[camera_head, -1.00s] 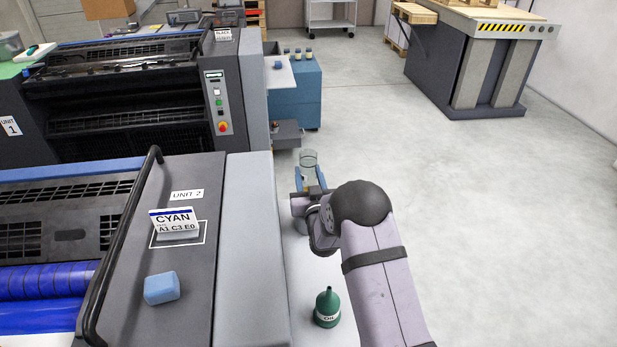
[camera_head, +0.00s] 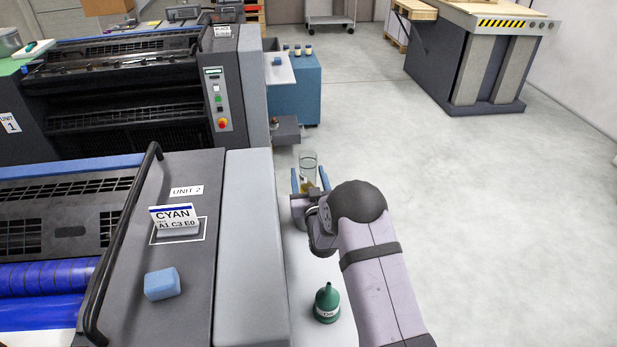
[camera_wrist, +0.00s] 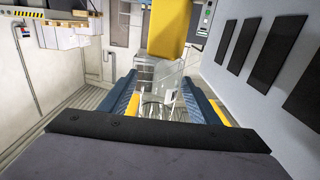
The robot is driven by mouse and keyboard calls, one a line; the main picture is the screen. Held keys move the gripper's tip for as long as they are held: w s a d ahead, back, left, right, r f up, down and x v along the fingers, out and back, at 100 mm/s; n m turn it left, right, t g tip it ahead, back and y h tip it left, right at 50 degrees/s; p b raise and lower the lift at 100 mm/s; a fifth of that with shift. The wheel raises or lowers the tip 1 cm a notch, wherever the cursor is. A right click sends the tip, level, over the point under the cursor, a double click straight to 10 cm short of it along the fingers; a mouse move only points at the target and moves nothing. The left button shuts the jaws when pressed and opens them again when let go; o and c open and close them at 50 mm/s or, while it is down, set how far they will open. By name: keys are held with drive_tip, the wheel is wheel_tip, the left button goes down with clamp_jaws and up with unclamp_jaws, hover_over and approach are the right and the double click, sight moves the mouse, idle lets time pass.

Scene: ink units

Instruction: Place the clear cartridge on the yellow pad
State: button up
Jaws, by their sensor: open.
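The clear cartridge (camera_head: 308,162) is a see-through cylinder, upright between the fingers of my gripper (camera_head: 309,181) in the head view. Its lower part is partly hidden by the gripper. In the wrist view the clear cartridge (camera_wrist: 160,88) shows between the two blue fingers of my gripper (camera_wrist: 160,80), which are spread apart. A yellow surface (camera_wrist: 168,30) lies just beyond it in the wrist view, and yellow also shows at the cartridge's foot in the head view. I cannot tell whether the cartridge rests fully on the yellow pad.
The grey press unit 2 (camera_head: 248,240) stands close left of my arm, with a blue block (camera_head: 162,284) and a CYAN card (camera_head: 174,217) on top. A green bottle (camera_head: 327,302) stands near the arm. A blue cabinet (camera_head: 295,88) is behind. Open floor (camera_head: 480,220) lies right.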

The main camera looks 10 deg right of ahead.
drive_tip(key=shift+r, duration=0.2)
drive_tip(key=shift+s+f, duration=0.15)
drive_tip(key=shift+s, duration=0.15)
drive_tip(key=s+b, duration=0.3)
drive_tip(key=s, duration=0.8)
drive_tip(key=shift+s, duration=0.2)
